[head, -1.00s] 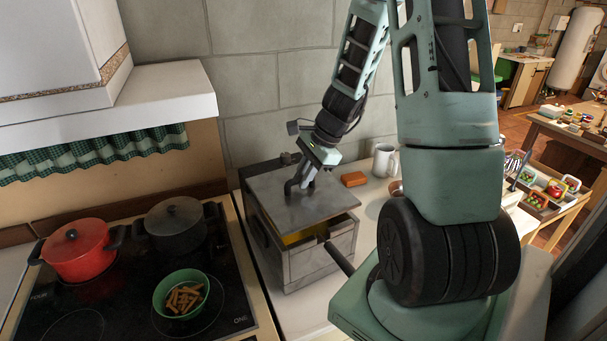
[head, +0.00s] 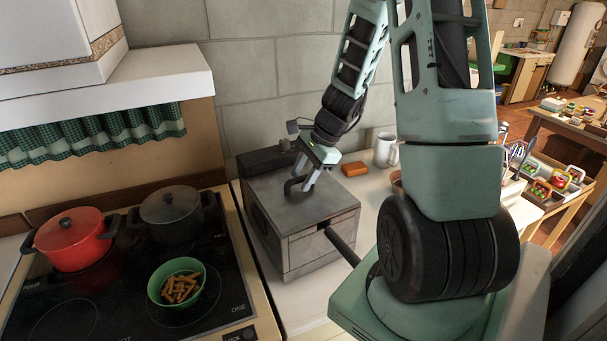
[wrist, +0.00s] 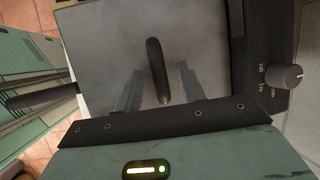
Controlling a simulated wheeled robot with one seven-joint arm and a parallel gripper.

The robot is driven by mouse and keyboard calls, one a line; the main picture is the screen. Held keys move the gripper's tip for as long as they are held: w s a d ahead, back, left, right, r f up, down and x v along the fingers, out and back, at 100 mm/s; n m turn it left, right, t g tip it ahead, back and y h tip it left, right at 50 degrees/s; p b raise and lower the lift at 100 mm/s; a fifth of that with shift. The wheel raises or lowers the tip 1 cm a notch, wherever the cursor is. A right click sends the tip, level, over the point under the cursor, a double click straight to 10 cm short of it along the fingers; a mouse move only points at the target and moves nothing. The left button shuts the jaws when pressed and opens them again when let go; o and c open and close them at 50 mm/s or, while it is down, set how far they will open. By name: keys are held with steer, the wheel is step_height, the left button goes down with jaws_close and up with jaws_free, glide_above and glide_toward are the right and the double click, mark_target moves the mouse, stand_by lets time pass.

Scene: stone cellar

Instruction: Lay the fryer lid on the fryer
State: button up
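The fryer (head: 315,249) is a grey metal box on the counter beside the stove, with a dark bar handle at its front. The fryer lid (head: 325,193), a flat grey plate, lies level on its top and covers the opening. In the wrist view the lid (wrist: 205,35) fills the middle, with its dark handle (wrist: 155,65) standing between my fingers. My gripper (head: 300,184) is just over the lid at the handle. In the wrist view my gripper (wrist: 157,88) is open, with a gap on each side of the handle.
A knob (wrist: 283,76) sits on the fryer's control panel. An orange block (head: 354,169) and a white mug (head: 385,150) stand behind it to the right. The stove at left holds a red pot (head: 72,243), a dark pot (head: 170,214) and a green bowl (head: 176,300).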

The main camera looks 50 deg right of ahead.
steer(key=b+v, duration=0.2)
steer(key=v, duration=1.5)
steer(key=shift+r, duration=0.25)
steer(key=shift+d, duration=0.1)
